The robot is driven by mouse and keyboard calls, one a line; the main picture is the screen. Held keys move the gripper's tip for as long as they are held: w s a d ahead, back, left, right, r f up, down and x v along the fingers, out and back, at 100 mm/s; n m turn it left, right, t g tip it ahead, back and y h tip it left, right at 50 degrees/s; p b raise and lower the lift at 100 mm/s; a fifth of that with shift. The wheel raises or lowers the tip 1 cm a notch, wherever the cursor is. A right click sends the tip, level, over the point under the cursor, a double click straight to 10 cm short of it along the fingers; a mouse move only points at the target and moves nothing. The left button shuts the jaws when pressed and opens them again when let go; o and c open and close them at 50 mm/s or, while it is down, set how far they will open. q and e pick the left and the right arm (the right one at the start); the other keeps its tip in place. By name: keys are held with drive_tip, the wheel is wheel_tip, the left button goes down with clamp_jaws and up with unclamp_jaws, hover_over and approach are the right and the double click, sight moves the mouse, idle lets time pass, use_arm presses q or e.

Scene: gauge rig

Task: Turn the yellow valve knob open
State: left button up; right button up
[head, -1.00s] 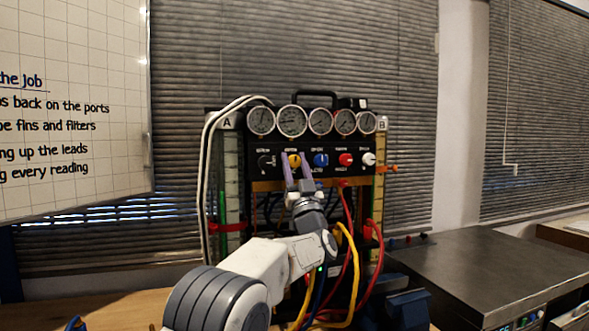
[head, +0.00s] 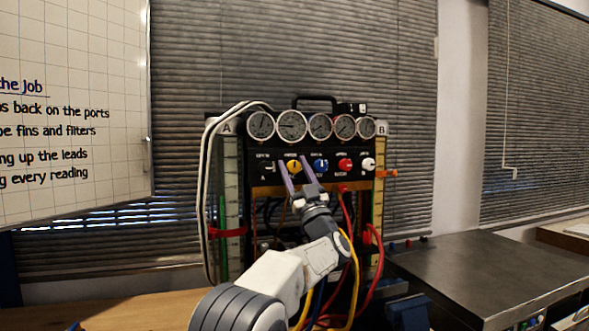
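The yellow valve knob (head: 294,167) sits on the black panel (head: 330,178) of the gauge rig, second from the left in the knob row. My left gripper (head: 292,163) is in front of the panel with its two purple-grey fingers spread, one on each side of the yellow knob. Gaps show between the fingers and the knob, so it looks open and not clamped. How deep the fingertips reach cannot be told. The knob's pointer is too small to read surely. My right gripper is not in view.
A blue knob (head: 320,166) is close to the right finger, with a red knob (head: 345,165) and a white knob (head: 368,164) farther right. Round gauges (head: 292,126) line the top. Red hoses (head: 377,262) and yellow ones hang below. A steel-topped unit (head: 480,265) stands at right.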

sight(296, 171)
use_arm(q)
drive_tip(key=shift+o, duration=0.3)
drive_tip(key=b+v, duration=0.2)
drive_tip(key=v, duration=0.2)
drive_tip(key=shift+s+d+f, duration=0.1)
drive_tip(key=shift+s+f, duration=0.05)
drive_tip(key=shift+f, duration=0.2)
drive_tip(key=s+d+b, duration=0.1)
drive_tip(key=s+d, duration=0.4)
drive_tip(key=s, duration=0.6)
drive_tip(key=shift+d, duration=0.3)
